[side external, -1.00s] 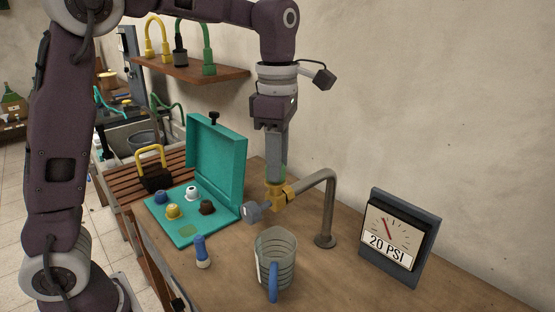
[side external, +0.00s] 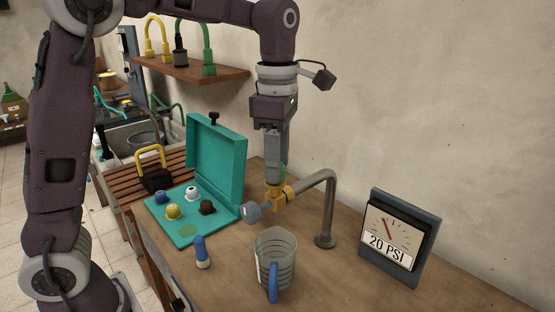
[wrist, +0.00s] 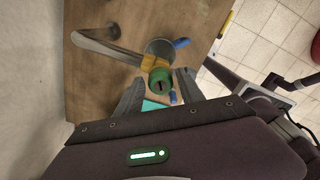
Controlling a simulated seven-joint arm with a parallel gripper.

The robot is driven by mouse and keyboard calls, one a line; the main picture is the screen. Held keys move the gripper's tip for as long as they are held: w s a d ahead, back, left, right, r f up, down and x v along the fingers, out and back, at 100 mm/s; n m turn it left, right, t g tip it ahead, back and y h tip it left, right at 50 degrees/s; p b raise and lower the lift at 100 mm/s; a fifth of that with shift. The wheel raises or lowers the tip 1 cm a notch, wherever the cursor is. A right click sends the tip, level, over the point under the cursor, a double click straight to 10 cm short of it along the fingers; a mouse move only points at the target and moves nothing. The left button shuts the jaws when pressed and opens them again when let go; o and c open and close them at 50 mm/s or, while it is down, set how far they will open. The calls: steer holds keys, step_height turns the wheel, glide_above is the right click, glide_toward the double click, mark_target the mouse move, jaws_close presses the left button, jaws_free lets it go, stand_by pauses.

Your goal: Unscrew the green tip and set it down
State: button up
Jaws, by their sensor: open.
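The green tip (wrist: 160,80) sits on the yellow nozzle body (side external: 280,198) at the end of the bent grey pipe (side external: 329,205). In the side view only a sliver of the tip (side external: 283,170) shows behind the fingers. My gripper (side external: 273,180) points straight down over the nozzle, its fingers around the tip. In the wrist view the gripper (wrist: 159,92) is open, with the tip between the fingers and a gap showing beside it. The teal case (side external: 187,243) stands open to the left, with blue, white, yellow and dark tips in it and one empty green-marked spot.
A clear measuring jug (side external: 279,247) with a blue handle stands in front of the pipe. A small blue-and-white bottle (side external: 202,252) stands left of it. A gauge (side external: 397,238) reading 20 PSI is at the right. Bare table lies between jug and gauge.

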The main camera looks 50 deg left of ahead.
steer(key=shift+m, duration=2.5)
steer(key=shift+s+m, duration=0.15)
steer(key=shift+m, duration=2.45)
steer(key=c, duration=0.8)
steer(key=shift+o, duration=0.2)
steer(key=shift+n, duration=4.3)
steer(key=shift+w+n, duration=0.2)
steer(key=shift+n, duration=1.5)
steer(key=o, duration=0.8)
steer(key=shift+c, duration=0.2)
